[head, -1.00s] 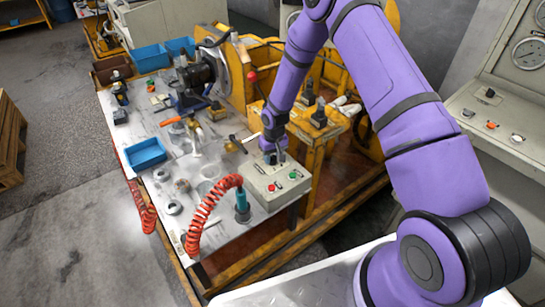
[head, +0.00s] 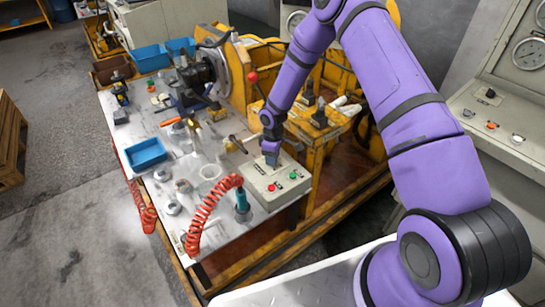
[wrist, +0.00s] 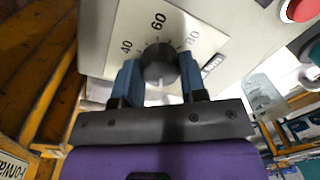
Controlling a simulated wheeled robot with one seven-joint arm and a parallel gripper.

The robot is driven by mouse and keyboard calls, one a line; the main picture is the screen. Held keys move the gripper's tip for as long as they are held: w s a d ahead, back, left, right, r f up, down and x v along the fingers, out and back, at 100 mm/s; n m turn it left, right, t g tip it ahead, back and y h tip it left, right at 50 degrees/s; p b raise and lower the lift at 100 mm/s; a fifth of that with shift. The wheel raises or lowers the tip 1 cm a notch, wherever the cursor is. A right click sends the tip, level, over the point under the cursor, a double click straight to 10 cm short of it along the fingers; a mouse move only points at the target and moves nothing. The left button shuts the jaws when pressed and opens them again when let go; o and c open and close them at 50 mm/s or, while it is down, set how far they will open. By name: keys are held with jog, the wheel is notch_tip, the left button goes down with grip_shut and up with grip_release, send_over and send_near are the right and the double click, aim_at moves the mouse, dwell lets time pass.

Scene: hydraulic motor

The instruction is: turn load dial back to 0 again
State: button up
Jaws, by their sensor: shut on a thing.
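The load dial (wrist: 157,62) is a dark round knob on a pale plate marked 40, 60 and 80. In the wrist view my gripper (wrist: 160,76) has its two blue fingers on either side of the knob, shut on it. The dial's setting is hard to read. In the head view my gripper (head: 271,158) reaches down to the top of the grey control box (head: 262,186), and hides the dial there.
A green button (head: 293,175) and a red button (head: 271,188) sit on the box close to my gripper. A coiled red hose (head: 205,212) and a blue tray (head: 146,153) are on the bench to the left. A yellow frame (head: 315,130) stands behind the box.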

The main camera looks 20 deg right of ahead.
jog(key=shift+n, duration=0.5)
jog(key=o, duration=0.9)
jog(key=r, duration=1)
jog(key=shift+w+d+r, duration=0.15)
jog(key=shift+w+r, duration=0.15)
jog(key=shift+r, duration=0.1)
